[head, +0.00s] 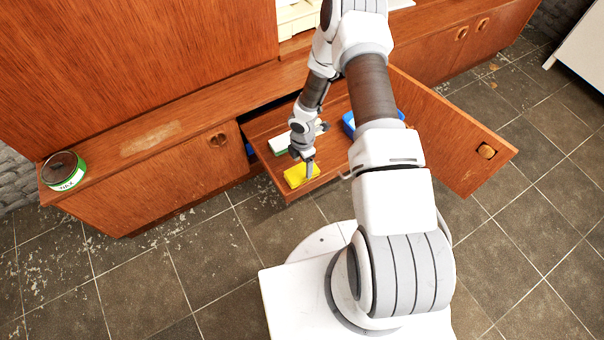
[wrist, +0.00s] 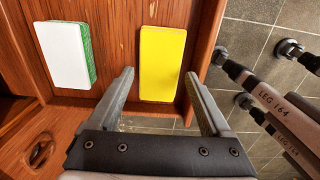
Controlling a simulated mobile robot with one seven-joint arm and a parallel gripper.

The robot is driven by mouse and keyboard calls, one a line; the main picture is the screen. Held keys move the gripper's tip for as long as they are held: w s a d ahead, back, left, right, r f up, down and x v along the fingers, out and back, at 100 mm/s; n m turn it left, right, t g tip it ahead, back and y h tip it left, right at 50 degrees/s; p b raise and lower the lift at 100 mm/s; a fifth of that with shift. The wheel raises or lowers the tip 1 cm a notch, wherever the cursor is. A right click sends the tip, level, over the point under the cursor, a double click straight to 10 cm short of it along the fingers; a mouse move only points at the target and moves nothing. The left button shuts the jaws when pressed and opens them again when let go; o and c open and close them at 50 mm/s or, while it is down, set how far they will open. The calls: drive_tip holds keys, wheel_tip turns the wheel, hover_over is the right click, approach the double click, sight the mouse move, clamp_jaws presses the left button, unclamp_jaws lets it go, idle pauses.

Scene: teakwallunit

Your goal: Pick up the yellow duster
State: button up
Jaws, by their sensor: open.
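The yellow duster (head: 297,177) lies flat in the pulled-out wooden drawer (head: 322,184), near its front edge. In the wrist view the yellow duster (wrist: 162,63) shows as a flat block beyond my fingertips and between their lines. My gripper (head: 310,168) is over the duster in the head view and covers part of its right side. In the wrist view my gripper (wrist: 160,80) is open with nothing between its fingers. I cannot tell the exact height of the fingertips above the duster.
A white and green block (head: 281,146) lies behind the duster in the drawer, also left of it in the wrist view (wrist: 65,55). A blue object (head: 349,124) is at the right. An open cabinet door (head: 450,135) stands at the right. A tin (head: 64,172) sits on the ledge.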

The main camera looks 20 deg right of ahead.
sight(302, 171)
wheel_tip(302, 171, down, 4)
drive_tip(key=shift+a+f+b, duration=0.1)
drive_tip(key=shift+f+b, duration=0.1)
drive_tip(key=shift+b, duration=0.55)
drive_tip(key=c, duration=1)
drive_tip(key=shift+r, duration=0.15)
wheel_tip(302, 171, up, 10)
drive_tip(key=p, duration=0.3)
drive_tip(key=shift+p, duration=0.3)
drive_tip(key=o, duration=0.7)
drive_tip(key=c, duration=0.6)
